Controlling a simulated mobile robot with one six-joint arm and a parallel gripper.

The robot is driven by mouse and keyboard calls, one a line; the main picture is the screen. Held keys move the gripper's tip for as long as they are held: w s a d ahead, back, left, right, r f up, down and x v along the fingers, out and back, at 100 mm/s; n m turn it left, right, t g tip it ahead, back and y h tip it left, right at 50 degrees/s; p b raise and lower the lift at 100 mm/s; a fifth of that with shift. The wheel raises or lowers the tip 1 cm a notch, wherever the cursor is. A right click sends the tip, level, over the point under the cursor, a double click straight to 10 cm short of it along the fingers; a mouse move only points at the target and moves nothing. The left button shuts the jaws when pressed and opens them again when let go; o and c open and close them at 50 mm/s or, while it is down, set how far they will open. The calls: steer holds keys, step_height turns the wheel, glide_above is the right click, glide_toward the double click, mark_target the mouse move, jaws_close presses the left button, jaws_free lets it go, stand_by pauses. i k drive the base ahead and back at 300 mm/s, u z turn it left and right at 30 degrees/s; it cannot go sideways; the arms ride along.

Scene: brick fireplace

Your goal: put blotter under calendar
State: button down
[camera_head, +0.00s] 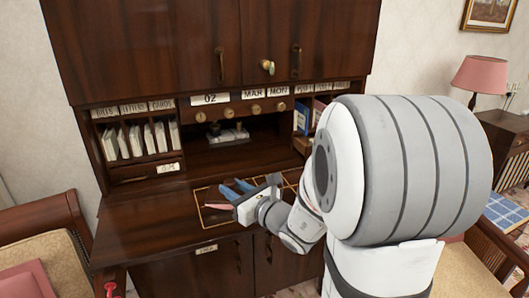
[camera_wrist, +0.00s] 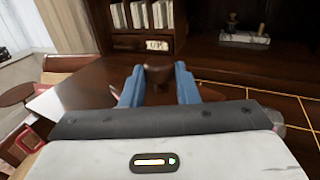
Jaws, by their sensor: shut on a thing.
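My gripper (camera_head: 235,188) is low over the desk top, its blue fingers pointing left in the head view. In the wrist view the fingers (camera_wrist: 159,86) are shut on a dark brown rounded piece (camera_wrist: 158,73), which I take to be the blotter's handle. A pink strip (camera_head: 217,206) shows below the fingers in the head view and may be its underside; my gripper hides most of it. I cannot tell whether it touches the desk. The calendar (camera_head: 238,110) is a dark panel with cards reading 02, MAR and MON and brass knobs, above an open recess.
A pale-based desk stand (camera_head: 227,135) sits in the recess under the calendar and also shows in the wrist view (camera_wrist: 245,38). Letter pigeonholes (camera_head: 138,138) flank it on the left, and book slots (camera_head: 302,118) on the right. The desk top's left part (camera_head: 140,218) is clear.

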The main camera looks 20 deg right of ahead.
mark_target(269, 156)
steer(key=z, duration=0.15)
steer(key=i, duration=1)
steer(key=u, duration=0.05)
